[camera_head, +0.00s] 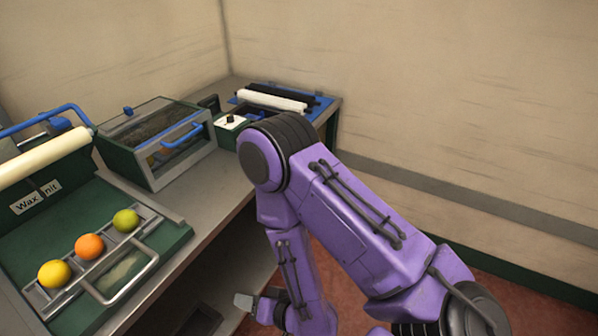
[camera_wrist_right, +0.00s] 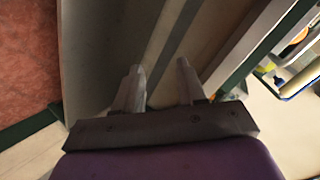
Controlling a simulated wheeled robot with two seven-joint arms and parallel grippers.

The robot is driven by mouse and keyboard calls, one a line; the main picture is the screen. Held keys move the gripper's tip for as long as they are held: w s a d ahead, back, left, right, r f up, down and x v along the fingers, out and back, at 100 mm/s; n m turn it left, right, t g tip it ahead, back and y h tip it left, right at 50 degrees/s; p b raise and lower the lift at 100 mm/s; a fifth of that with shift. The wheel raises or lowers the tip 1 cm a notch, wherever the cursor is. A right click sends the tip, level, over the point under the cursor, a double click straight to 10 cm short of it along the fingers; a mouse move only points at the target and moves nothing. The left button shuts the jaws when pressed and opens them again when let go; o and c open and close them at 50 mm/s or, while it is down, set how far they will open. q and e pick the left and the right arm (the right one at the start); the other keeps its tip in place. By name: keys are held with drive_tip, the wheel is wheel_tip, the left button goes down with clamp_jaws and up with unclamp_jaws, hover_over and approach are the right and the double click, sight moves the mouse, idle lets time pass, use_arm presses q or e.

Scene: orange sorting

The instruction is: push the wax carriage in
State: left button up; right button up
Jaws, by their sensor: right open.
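The wax carriage (camera_head: 134,283) is a pale metal rack with a looped front handle, on the green wax unit (camera_head: 172,238) at the left of the head view. A yellow fruit (camera_head: 54,273), an orange fruit (camera_head: 89,246) and a green fruit (camera_head: 125,220) sit in a row on it. The carriage lies in front of the cream roller (camera_head: 42,157). My right gripper (camera_head: 246,301) is low, right of the carriage and apart from it, beyond the bench's front edge. In the right wrist view its two fingers (camera_wrist_right: 160,88) are spread with nothing between them. My left gripper is not visible.
A green glass-lidded box (camera_head: 150,150) with a blue handle stands behind the unit. A small box with a dial (camera_head: 232,122) and a blue tray with rollers (camera_head: 285,100) are further back. A lower shelf (camera_head: 235,270) runs beneath the bench. Red floor lies to the right.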

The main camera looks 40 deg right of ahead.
drive_tip(key=s+d+f+g+h+p, duration=0.3)
drive_tip(key=s+d+f+g+h, duration=0.1)
drive_tip(key=s+d, duration=0.3)
drive_tip(key=shift+s+d+f+n, duration=0.25)
drive_tip(key=shift+d+f+n, duration=0.1)
drive_tip(key=shift+d, duration=0.25)
